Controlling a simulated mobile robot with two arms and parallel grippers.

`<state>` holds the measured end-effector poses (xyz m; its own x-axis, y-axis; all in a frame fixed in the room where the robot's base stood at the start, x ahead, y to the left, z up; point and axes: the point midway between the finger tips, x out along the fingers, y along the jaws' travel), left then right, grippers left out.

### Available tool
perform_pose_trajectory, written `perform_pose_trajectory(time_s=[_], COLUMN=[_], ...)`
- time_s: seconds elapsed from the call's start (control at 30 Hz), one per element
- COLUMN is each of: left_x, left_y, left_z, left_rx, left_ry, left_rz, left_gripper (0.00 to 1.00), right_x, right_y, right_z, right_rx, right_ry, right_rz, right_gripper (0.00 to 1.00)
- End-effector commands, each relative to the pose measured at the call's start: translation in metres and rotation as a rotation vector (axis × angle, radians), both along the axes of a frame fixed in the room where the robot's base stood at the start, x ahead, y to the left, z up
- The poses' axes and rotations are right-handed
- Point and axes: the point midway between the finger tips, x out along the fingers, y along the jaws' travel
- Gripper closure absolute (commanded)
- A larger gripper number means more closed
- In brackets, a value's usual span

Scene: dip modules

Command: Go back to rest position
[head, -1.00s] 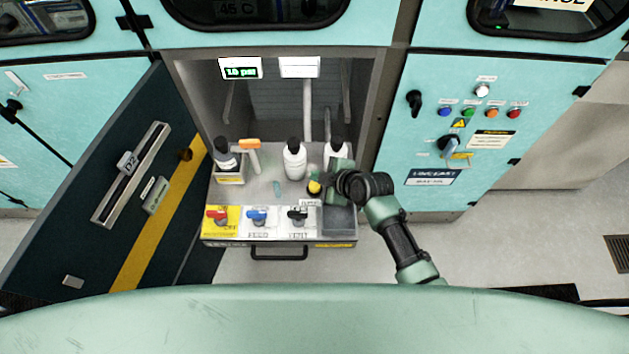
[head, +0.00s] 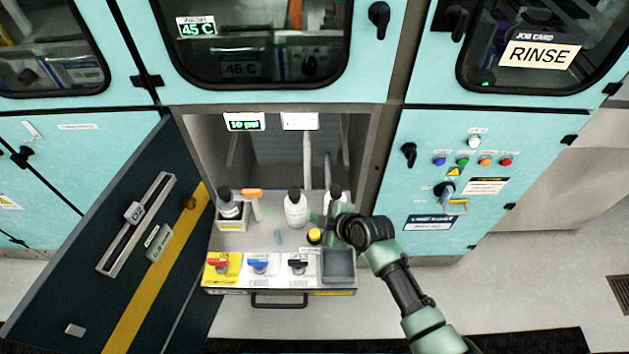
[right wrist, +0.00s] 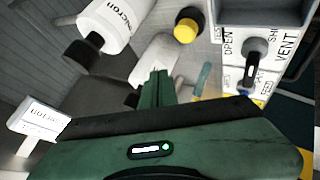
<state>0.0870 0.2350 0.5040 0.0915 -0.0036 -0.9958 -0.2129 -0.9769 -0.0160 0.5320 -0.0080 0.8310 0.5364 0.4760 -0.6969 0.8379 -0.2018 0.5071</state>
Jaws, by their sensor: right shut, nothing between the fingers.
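My right gripper (head: 326,220) is over the right part of the pulled-out drawer (head: 232,240), near the white bottles. It is shut and empty. In the right wrist view its green fingers (right wrist: 155,84) are together, with a white bottle (right wrist: 112,25) and a black-and-yellow knob (right wrist: 187,25) beyond them. My left gripper is not in view.
The dark door (head: 95,260) stands open at the left. A white bottle (head: 295,210) stands in the drawer behind red, blue and black valve handles. A grey tray (head: 338,265) is at the front right. The floor right of the drawer is clear.

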Motion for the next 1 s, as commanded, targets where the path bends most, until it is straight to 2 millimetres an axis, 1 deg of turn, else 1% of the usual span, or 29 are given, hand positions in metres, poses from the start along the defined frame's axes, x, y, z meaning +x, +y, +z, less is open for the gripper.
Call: perform_pose_trajectory(time_s=[0.2, 0.27, 0.33, 0.37, 0.47, 0.5, 0.6, 0.7, 0.8, 1.0], left_x=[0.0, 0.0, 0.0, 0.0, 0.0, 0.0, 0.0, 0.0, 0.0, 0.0], left_y=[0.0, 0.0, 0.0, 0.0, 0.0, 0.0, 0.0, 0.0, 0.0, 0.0], left_z=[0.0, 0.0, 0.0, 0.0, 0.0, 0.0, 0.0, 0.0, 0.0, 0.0], left_rx=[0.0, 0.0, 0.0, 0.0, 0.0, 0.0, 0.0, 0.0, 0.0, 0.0], left_ry=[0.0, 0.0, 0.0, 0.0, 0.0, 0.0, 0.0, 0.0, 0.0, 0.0], left_rz=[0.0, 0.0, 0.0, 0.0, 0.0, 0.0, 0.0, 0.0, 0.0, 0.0], left_gripper=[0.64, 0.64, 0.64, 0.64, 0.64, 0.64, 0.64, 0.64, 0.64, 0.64], right_x=[-0.002, -0.008, -0.023, -0.031, -0.071, -0.09, -0.129, -0.158, -0.182, -0.222], right_y=[-0.001, -0.004, -0.011, -0.017, -0.044, -0.058, -0.09, -0.115, -0.136, -0.168], right_z=[0.0, 0.0, 0.002, 0.003, 0.01, 0.014, 0.027, 0.039, 0.051, 0.073], right_rx=[0.003, 0.01, 0.028, 0.037, 0.075, 0.086, 0.107, 0.12, 0.128, 0.142], right_ry=[0.005, 0.025, 0.072, 0.101, 0.227, 0.283, 0.391, 0.46, 0.506, 0.565], right_rz=[-0.004, -0.022, -0.069, -0.1, -0.252, -0.33, -0.517, -0.667, -0.795, -1.008], right_gripper=[1.0, 1.0, 1.0, 1.0, 1.0, 1.0, 1.0, 1.0, 1.0, 1.0])
